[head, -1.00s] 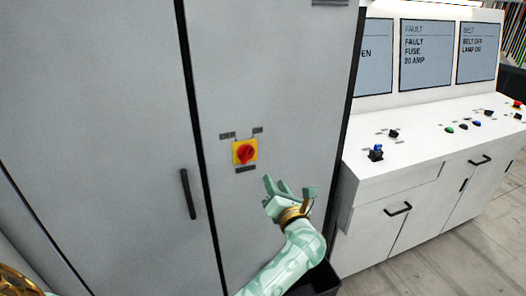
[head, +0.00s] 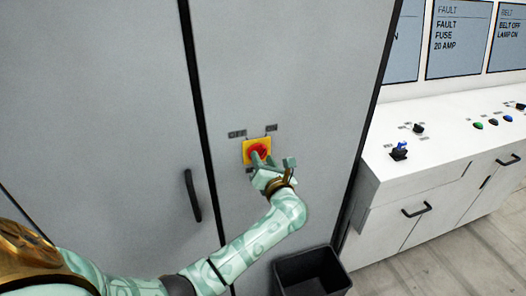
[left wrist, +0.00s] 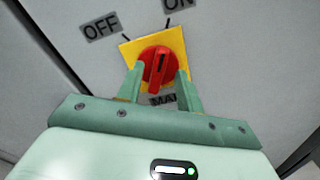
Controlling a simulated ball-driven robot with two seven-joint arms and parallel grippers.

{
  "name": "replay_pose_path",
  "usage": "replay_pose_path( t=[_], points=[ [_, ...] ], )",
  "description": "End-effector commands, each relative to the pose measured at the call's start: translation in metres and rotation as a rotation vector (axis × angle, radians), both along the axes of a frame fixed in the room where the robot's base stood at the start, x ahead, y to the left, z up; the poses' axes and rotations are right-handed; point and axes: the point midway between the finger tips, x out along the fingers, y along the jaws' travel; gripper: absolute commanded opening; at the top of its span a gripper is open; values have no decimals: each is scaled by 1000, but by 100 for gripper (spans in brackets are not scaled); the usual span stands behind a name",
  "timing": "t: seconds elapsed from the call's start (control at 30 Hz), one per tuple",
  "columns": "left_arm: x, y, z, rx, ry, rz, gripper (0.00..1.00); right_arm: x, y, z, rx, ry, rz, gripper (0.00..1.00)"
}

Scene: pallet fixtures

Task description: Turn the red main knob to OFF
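The red main knob (head: 257,150) sits on a yellow square plate (head: 248,145) on the grey cabinet door. In the left wrist view the knob (left wrist: 160,66) has a dark mark that points up, toward the tick under the ON label (left wrist: 177,4). The OFF label (left wrist: 101,26) is up and to the left. My left gripper (head: 262,164) is at the knob from below right. In the left wrist view its two fingers (left wrist: 162,78) stand apart, one on each side of the knob's lower part. I cannot tell whether they touch it. My right gripper is not in view.
A black door handle (head: 192,196) is left of the knob. A dark bin (head: 312,272) stands on the floor below. A white console (head: 400,178) with buttons, a blue switch (head: 399,150) and screens (head: 460,38) is to the right.

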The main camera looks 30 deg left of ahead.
Motion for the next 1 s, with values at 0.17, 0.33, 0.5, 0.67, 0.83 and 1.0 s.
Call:
replay_pose_path(
  t=[0.17,0.33,0.5,0.67,0.83,1.0],
  points=[
    [0,2,0,1,0,-1,36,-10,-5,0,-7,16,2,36],
    [0,2,0,1,0,-1,36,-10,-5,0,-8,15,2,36],
    [0,2,0,1,0,-1,0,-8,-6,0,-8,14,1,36],
    [0,2,0,0,-1,0,0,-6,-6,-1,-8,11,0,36],
    [0,2,-2,-18,-22,0,0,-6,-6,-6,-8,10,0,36],
    [0,2,-4,-69,-81,0,0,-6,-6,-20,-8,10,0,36]
  ],
)
